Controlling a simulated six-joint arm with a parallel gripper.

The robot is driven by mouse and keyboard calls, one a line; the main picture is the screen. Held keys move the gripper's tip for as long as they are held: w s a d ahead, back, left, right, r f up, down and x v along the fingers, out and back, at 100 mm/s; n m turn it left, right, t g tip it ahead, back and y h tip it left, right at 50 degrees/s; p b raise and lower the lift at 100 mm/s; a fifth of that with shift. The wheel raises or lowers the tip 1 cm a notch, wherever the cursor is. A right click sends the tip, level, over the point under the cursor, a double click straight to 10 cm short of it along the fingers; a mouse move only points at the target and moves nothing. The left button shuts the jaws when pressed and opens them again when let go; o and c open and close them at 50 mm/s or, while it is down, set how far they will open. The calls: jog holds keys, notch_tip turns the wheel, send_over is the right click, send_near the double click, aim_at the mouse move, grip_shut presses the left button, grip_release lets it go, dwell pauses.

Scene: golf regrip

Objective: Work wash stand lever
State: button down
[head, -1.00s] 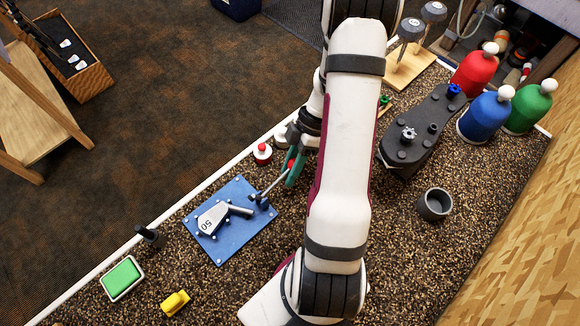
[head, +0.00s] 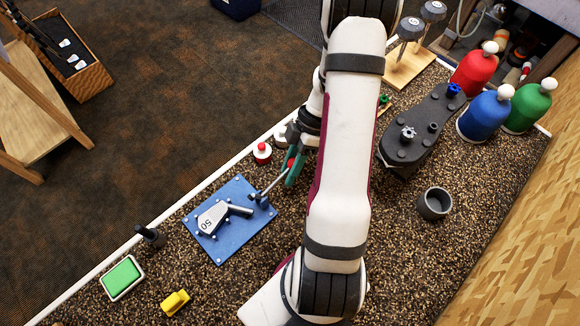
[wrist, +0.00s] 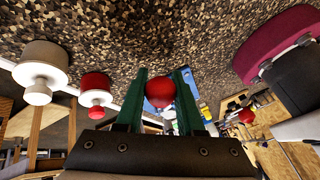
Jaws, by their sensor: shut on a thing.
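The wash stand is a blue plate (head: 232,242) carrying a grey piece marked 50 (head: 211,219). A thin metal lever (head: 273,186) rises from its right corner, tilted up and to the right, with a red ball knob (head: 291,163) at its end. My gripper (head: 292,172) has green fingers and is shut on this knob. In the wrist view the red knob (wrist: 161,90) sits between the two fingers (wrist: 158,98), with part of the blue plate behind it. My arm hides part of the gripper in the head view.
A red-topped white button (head: 262,152) stands near the bench edge. A green pad (head: 122,278), a yellow item (head: 175,302) and a dark post (head: 150,236) lie left. Right of my arm are a dark club-shaped fixture (head: 415,135), a grey cup (head: 434,203) and coloured bottles (head: 486,115).

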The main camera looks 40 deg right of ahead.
jog(key=shift+s+a, duration=0.1)
jog(key=shift+a, duration=0.1)
jog(key=c, duration=0.5)
grip_release()
jog(key=shift+d, duration=0.1)
jog(key=shift+d+r, duration=0.1)
jog(key=v, duration=1.5)
jog(key=shift+d+r, duration=0.2)
jog(key=shift+r, duration=0.05)
